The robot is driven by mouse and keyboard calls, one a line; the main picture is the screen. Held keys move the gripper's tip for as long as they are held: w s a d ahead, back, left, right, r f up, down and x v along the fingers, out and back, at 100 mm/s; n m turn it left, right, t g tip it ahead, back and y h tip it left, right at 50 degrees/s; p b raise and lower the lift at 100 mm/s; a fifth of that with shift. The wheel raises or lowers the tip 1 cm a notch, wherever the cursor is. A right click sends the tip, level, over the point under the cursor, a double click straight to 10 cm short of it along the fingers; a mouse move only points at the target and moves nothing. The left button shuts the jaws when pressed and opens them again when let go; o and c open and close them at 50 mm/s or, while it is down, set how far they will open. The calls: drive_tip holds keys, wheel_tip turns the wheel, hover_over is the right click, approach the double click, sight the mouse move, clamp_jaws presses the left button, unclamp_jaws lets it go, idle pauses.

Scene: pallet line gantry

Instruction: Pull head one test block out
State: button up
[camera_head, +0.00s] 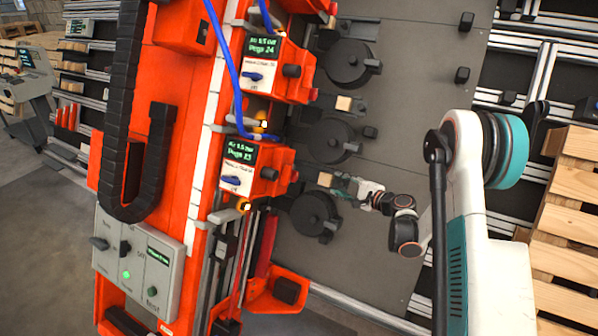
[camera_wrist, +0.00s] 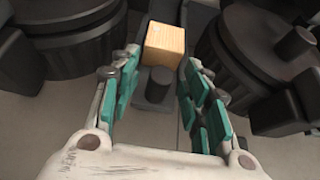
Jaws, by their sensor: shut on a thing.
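A small pale wooden test block (camera_head: 325,179) sits at the lowest of the stations along the orange machine. The block's underside and far side are hidden. A dark peg on a dark holder (camera_wrist: 155,85) shows just in front of the block.
Orange heads with green-text displays (camera_head: 240,151), a blue hose (camera_head: 235,75) and a grey control box (camera_head: 140,262) stand left. Wooden pallets (camera_head: 570,240) stand right. Drums flank my fingers closely.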

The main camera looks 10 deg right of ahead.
drive_tip(key=shift+d+f, duration=0.15)
drive_tip(key=shift+d, duration=0.4)
drive_tip(key=shift+v, duration=1.45)
drive_tip(key=v, duration=0.5)
drive_tip(key=shift+s, duration=0.4)
drive_tip(key=s+r, duration=0.4)
drive_tip(key=s, duration=0.5)
drive_tip(key=shift+d, duration=0.3)
drive_tip(key=shift+s, duration=0.1)
